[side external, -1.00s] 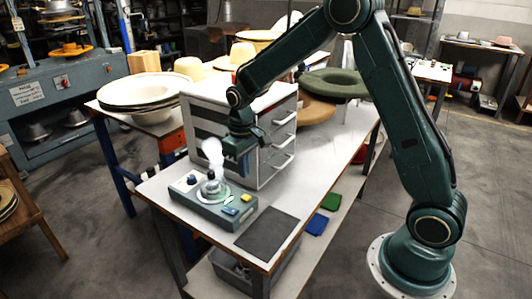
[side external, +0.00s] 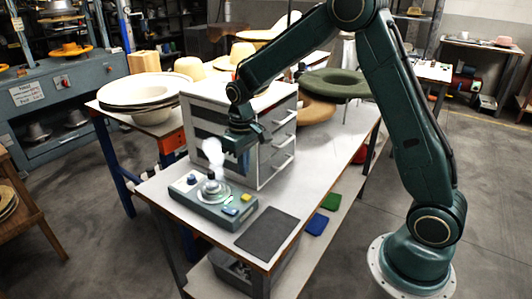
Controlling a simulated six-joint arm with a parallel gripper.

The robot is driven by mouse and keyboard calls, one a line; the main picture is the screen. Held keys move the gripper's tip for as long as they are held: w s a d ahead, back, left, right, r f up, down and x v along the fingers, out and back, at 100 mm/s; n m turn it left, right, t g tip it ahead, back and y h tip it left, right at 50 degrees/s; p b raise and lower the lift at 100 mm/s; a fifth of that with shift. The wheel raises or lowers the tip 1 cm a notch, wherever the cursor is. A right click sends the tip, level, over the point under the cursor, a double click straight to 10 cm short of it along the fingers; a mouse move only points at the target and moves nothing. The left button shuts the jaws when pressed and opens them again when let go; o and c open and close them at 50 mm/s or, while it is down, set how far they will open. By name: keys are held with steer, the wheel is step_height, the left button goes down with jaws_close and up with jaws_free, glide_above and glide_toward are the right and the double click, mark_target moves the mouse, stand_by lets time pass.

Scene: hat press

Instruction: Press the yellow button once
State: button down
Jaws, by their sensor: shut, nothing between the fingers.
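The yellow button (side external: 246,197) is on the right end of a grey-green control box (side external: 211,219) on the table. A blue button (side external: 230,211) lies in front of it, and a dark blue knob (side external: 191,179) is on the box's left end. A round metal piece (side external: 211,189) with a white plume above it stands in the middle of the box. My gripper (side external: 240,172) points down, shut and empty, above and behind the box, in front of the drawer cabinet. It is apart from the yellow button. Its fingertips are small and dark in this view.
A white and grey drawer cabinet (side external: 272,163) stands close behind my gripper, its handles facing right. A dark flat mat (side external: 267,233) lies at the table's front right. Hats (side external: 334,84) sit at the back.

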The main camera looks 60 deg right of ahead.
steer(key=shift+r, duration=0.55)
stand_by(0.9)
steer(key=s+a+r+t, duration=0.2)
steer(key=s+r+t, duration=0.1)
steer(key=s+r, duration=0.95)
steer(key=s+a+r+t, duration=0.1)
steer(key=s+r+t, duration=0.1)
steer(key=s, duration=1.2)
steer(key=shift+s+a+r+t, duration=0.2)
steer(key=shift+a+r+t, duration=0.1)
steer(key=shift+r, duration=0.4)
